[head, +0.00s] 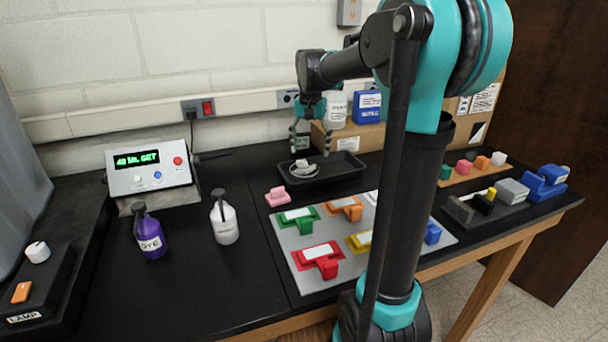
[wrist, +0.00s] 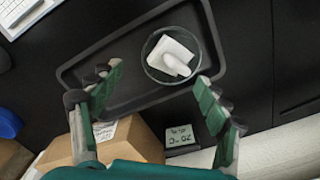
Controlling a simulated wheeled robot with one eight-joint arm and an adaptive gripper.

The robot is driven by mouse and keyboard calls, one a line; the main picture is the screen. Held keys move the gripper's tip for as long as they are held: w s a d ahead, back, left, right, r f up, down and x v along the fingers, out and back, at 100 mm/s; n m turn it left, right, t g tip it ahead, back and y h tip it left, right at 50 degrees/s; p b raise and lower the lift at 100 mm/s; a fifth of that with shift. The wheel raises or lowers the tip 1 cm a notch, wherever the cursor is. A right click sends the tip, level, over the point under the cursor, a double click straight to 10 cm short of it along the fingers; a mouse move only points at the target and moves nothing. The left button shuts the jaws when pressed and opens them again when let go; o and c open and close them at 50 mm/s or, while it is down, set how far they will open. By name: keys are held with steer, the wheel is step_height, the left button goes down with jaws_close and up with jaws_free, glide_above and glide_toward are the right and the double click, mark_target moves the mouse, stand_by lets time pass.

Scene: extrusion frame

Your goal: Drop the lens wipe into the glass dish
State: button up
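The glass dish (wrist: 151,71) is a clear round dish in the black tray (wrist: 110,53). A white square with a raised rounded grip, which looks like the lens wipe (wrist: 170,55), lies inside the dish's rim. In the head view the wipe (head: 301,164) shows as a small white shape in the dish (head: 304,174), towards the left of the tray (head: 345,176). My gripper (wrist: 155,78) is open with its fingers wide apart and nothing between them. In the head view my gripper (head: 311,152) hangs pointing down just above the dish.
A cardboard box (head: 345,138) with a white and a blue container stands behind the tray. A pink block (head: 277,196) and a grey board (head: 305,258) with coloured pieces are in front. A purple bottle (head: 150,238) and a white bottle (head: 224,222) stand left, with clear black bench around them.

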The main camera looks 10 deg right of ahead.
step_height(320, 180, up, 12)
stand_by(0.7)
